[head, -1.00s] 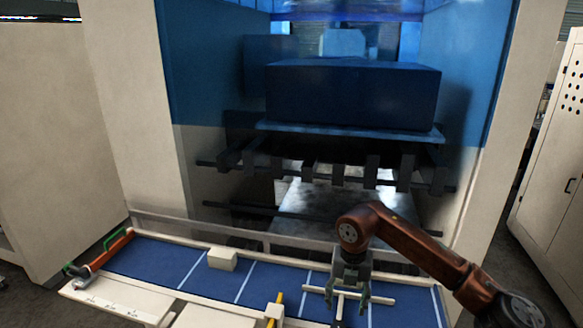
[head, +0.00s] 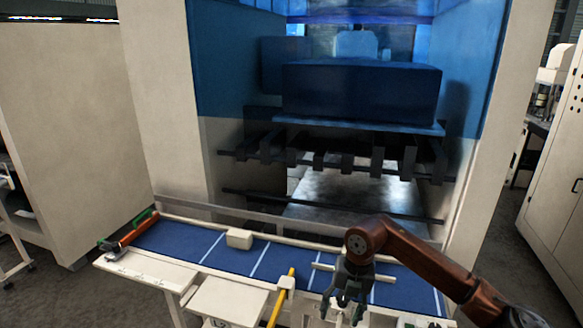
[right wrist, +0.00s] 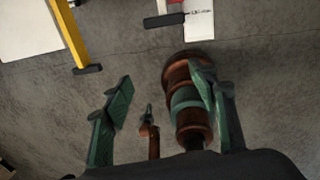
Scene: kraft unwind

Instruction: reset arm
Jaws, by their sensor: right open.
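My right gripper (head: 341,313) is open and empty in the head view. It hangs fingers down at the front edge of the blue bed (head: 185,238), in front of a pale rod-like piece (head: 384,278) on that bed. My forearm and wrist hide part of that piece. In the right wrist view the open fingers of the right gripper (right wrist: 162,95) show with nothing held between them, above the grey floor. A brown and teal arm part shows behind the right finger.
A cream block (head: 239,238) lies on the bed. A red bar with green ends (head: 138,229) is at its left end. A yellow post (head: 281,298) stands at the front edge. The large machine with a dark blue block (head: 360,95) rises behind. Grey floor is open at left.

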